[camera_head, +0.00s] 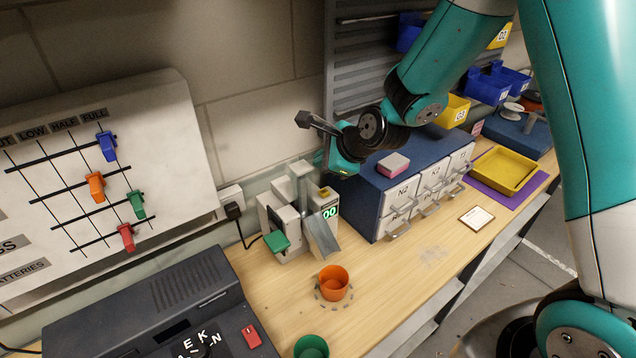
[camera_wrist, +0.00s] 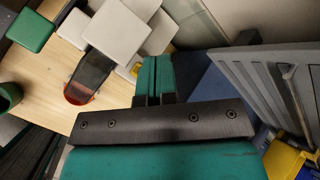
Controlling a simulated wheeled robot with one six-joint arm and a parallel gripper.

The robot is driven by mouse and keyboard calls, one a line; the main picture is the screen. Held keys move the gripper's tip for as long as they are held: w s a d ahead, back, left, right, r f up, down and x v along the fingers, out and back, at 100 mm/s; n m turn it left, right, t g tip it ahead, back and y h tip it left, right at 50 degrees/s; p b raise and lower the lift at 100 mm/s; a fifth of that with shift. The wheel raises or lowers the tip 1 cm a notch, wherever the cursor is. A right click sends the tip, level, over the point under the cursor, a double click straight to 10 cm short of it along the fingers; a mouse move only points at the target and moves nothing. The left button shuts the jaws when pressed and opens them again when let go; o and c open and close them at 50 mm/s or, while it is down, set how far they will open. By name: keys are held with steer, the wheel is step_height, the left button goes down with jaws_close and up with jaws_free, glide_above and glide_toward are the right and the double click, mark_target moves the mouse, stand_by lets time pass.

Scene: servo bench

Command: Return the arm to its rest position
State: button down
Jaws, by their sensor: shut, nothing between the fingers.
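My arm is teal and comes in from the upper right in the head view. It reaches over the blue drawer cabinet (camera_head: 362,200). My gripper (camera_head: 326,170) is at its end, in the air near the white dispensing machine (camera_head: 288,222) with a green paddle and a lit display. In the wrist view my gripper (camera_wrist: 154,66) has its two teal fingers side by side, shut and empty. The machine's white blocks (camera_wrist: 117,30) show past the fingers there. The fingertips are small and partly unclear in the head view.
An orange cup (camera_head: 334,284) stands on the bench below the machine's chute. A green cup (camera_head: 311,347) is at the front edge. A slider panel (camera_head: 100,170) stands left. A yellow tray (camera_head: 503,171) is right.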

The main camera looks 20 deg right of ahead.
steer(key=shift+s+d+r+n, duration=0.2)
steer(key=shift+s+n, duration=0.1)
steer(key=shift+n, duration=0.1)
steer(key=s+d+r+n+g+h, duration=0.25)
steer(key=s+d+n, duration=0.25)
steer(key=s+n, duration=0.45)
steer(key=s+d+r+n+g+h, duration=0.25)
steer(key=s+d+n, duration=0.25)
steer(key=s+n, duration=0.45)
steer(key=s+a+f+n+g+y+b, duration=0.1)
steer(key=s+a+f+n+y+b, duration=0.1)
steer(key=s+a+n+b, duration=0.2)
steer(key=s+a+f+n+g+y+b, duration=0.2)
steer(key=s+a+f+n+b, duration=0.1)
steer(key=s+a+b, duration=0.4)
steer(key=a+n+b, duration=0.1)
steer(key=a+b, duration=0.1)
steer(key=a, duration=0.1)
steer(key=shift+a+y, duration=0.3)
steer(key=shift+a, duration=0.05)
